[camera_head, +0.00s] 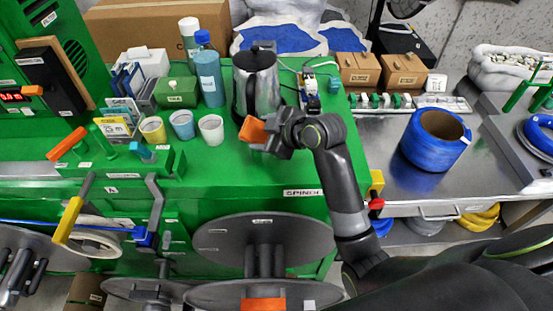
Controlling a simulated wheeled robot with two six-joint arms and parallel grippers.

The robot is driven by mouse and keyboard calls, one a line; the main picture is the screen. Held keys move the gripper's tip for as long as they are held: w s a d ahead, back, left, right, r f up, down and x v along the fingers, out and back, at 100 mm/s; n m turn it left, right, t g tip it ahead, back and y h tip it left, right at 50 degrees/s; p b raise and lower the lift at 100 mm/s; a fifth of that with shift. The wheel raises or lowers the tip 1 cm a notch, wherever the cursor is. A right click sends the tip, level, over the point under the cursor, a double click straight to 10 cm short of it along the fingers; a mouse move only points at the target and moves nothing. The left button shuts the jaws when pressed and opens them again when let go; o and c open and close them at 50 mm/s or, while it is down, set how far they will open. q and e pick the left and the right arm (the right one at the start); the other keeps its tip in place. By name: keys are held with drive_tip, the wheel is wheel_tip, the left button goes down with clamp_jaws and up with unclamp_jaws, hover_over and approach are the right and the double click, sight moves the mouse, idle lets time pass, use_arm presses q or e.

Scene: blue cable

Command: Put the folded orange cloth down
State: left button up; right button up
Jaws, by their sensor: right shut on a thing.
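The folded orange cloth (252,130) is a small orange block shape at the tip of my right gripper (268,132). The gripper is shut on it and holds it over the green bench top (245,165), just in front of a steel and black jug (262,88). Whether the cloth touches the bench or the jug I cannot tell. The gripper hides part of the cloth and the bench behind it. My left gripper is not in view.
White, blue and yellow cups (211,129) stand left of the cloth. A blue bottle (208,75) and green box (177,92) are behind them. Small cardboard boxes (358,68) and a blue spool (435,138) are at right. Grey reels (220,240) sit below the bench edge.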

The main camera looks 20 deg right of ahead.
drive_tip(key=r+g+p, duration=0.1)
drive_tip(key=g+p, duration=0.1)
drive_tip(key=s+n+g+p, duration=0.1)
drive_tip(key=g+p, duration=0.1)
drive_tip(key=shift+d+r, duration=0.15)
drive_tip(key=shift+r, duration=0.25)
drive_tip(key=s+r+g+p, duration=0.1)
drive_tip(key=s+d+g+h+p, duration=0.1)
drive_tip(key=g+p, duration=0.1)
drive_tip(key=s+d+r+n+g+p, duration=0.1)
drive_tip(key=shift+s+d+r+h+p, duration=0.1)
drive_tip(key=shift+s+r+h+p, duration=0.2)
drive_tip(key=shift+p, duration=0.1)
drive_tip(key=shift+f, duration=0.1)
wheel_tip(320, 180, down, 5)
drive_tip(key=b, duration=0.4)
drive_tip(key=shift+f, duration=0.5)
wheel_tip(320, 180, down, 3)
drive_tip(key=shift+r+p, duration=0.1)
drive_tip(key=shift+p, duration=0.9)
drive_tip(key=shift+f, duration=0.3)
